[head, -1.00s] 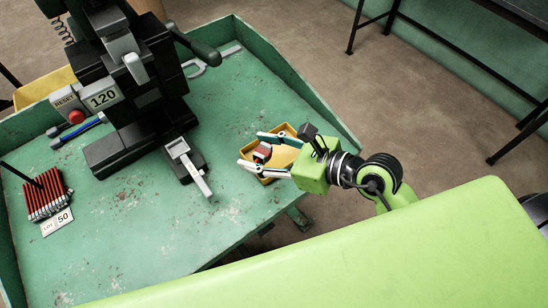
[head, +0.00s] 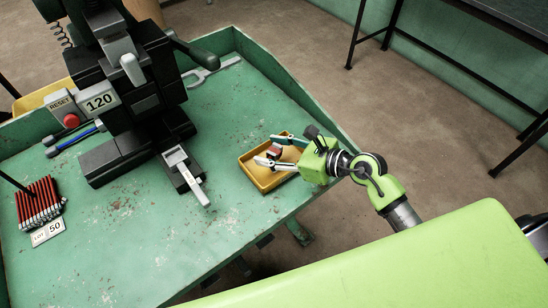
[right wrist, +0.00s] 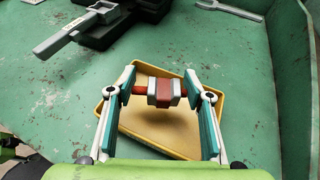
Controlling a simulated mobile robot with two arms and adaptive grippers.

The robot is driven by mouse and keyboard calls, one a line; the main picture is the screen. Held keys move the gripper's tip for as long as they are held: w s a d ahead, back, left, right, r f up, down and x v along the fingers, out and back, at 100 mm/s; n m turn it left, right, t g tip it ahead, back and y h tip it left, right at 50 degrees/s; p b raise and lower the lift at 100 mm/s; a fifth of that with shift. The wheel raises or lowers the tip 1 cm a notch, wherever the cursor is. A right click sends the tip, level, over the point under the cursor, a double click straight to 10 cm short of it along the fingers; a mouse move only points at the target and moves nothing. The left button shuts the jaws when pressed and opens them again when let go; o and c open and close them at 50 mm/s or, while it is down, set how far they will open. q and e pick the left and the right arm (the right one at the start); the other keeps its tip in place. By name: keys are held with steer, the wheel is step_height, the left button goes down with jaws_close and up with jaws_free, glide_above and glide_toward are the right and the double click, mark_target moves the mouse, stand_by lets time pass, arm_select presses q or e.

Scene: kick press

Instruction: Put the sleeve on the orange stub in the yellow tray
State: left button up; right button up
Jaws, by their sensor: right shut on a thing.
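My right gripper (head: 265,149) is over the yellow tray (head: 264,186). In the right wrist view, the gripper (right wrist: 158,80) is shut on a small red and silver piece (right wrist: 164,92), which lies crosswise between its fingers. The piece has silver blocks around a red middle and a short red-orange stub (right wrist: 138,89) at its left end. In the head view the piece (head: 272,153) is small and partly hidden by the fingers. The tray's floor shows beneath it in the wrist view (right wrist: 150,148); its height above the floor is unclear. My left gripper is not in view.
A black press (head: 140,100) stands on the green table left of the tray, with a grey tool (head: 186,176) before it. Red rods (head: 40,203) lie at the far left. A spanner (head: 213,72) lies at the back.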

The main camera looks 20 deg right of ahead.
mark_target(274, 158)
steer(key=shift+w+d+f, duration=0.15)
steer(key=shift+w+f, duration=0.05)
steer(key=shift+f, duration=0.05)
steer(key=f, duration=0.3)
steer(key=shift+w+d, duration=0.15)
steer(key=shift+d, duration=0.05)
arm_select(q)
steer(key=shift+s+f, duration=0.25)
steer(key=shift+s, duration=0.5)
arm_select(e)
steer(key=shift+f, duration=0.3)
steer(key=shift+f+b, duration=0.2)
steer(key=shift+b, duration=0.1)
steer(key=o, duration=0.8)
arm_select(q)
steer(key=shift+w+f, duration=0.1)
arm_select(e)
steer(key=shift+r, duration=0.1)
